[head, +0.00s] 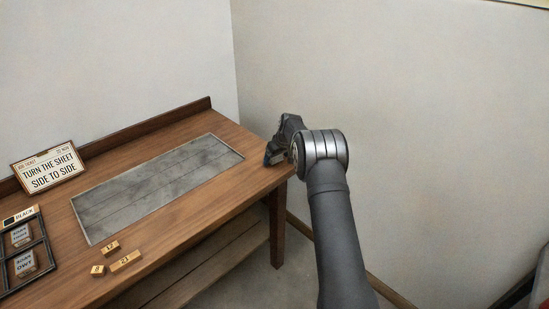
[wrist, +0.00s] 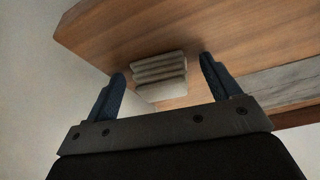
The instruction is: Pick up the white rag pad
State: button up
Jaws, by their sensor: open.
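The white rag pad (wrist: 160,78) shows in the wrist view as a pale, ridged, folded-looking block on the wooden table top. My gripper (wrist: 163,69) is open, with one blue finger on each side of the pad and gaps between. I cannot tell whether the fingertips reach down to the pad's level. In the head view my gripper (head: 271,154) is at the right end of the table, and the pad cannot be clearly made out there.
The wooden table (head: 180,121) has a grey inset panel (head: 155,185). A sign (head: 48,167) reading "TURN THE SHEET SIDE TO SIDE" stands at the back left. Small numbered blocks (head: 125,261) lie at the front. A black-framed tray (head: 43,241) is at the left. A wall (head: 400,110) is at the right.

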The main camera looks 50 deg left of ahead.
jog(key=c, duration=1.1)
jog(key=shift+o, duration=0.2)
jog(key=shift+r, duration=0.15)
